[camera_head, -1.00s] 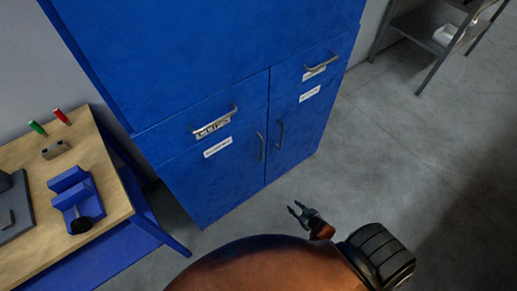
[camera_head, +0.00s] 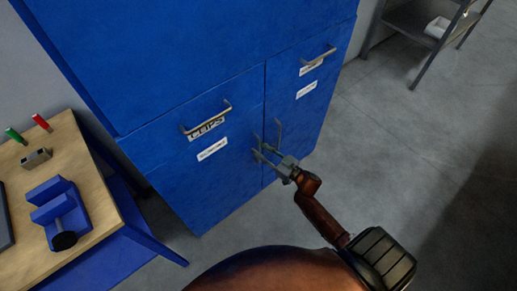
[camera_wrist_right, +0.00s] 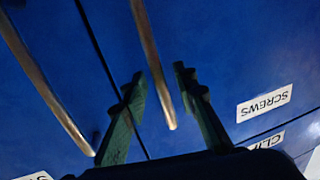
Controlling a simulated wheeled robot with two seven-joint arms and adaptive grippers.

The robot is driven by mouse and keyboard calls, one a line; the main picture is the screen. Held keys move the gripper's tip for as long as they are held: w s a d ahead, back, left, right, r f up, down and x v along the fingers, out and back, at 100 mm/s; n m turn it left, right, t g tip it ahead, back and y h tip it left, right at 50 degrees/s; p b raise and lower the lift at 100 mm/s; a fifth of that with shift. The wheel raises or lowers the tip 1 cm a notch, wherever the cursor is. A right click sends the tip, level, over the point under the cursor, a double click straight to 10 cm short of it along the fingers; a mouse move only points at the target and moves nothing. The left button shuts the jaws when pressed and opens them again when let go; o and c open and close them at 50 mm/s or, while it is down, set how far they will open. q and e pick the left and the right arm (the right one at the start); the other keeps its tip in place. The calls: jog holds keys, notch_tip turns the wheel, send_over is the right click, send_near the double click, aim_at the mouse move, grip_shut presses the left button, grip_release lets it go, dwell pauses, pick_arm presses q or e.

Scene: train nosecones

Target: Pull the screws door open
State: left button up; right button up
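The screws door (camera_head: 195,180) is the lower left door of the blue cabinet, and it is closed. Its SCREWS label (camera_wrist_right: 264,103) reads upside down in the right wrist view. My right gripper (camera_head: 261,149) is open in front of the door's inner edge. In the wrist view, the screws door handle (camera_wrist_right: 153,65) runs between the two spread fingers (camera_wrist_right: 160,98), with gaps beside it; I see no contact. In the head view the gripper partly hides this handle. My left gripper is not in view.
The neighbouring lower door's handle (camera_head: 279,133) stands close to the right gripper. The CLIPS drawer handle (camera_head: 208,116) sticks out above. A wooden-topped table (camera_head: 98,205) with a blue fixture (camera_head: 60,208) stands at left.

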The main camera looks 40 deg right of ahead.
jog(key=shift+w+a, duration=0.15)
jog(key=shift+w, duration=0.35)
jog(key=shift+c, duration=0.3)
grip_shut()
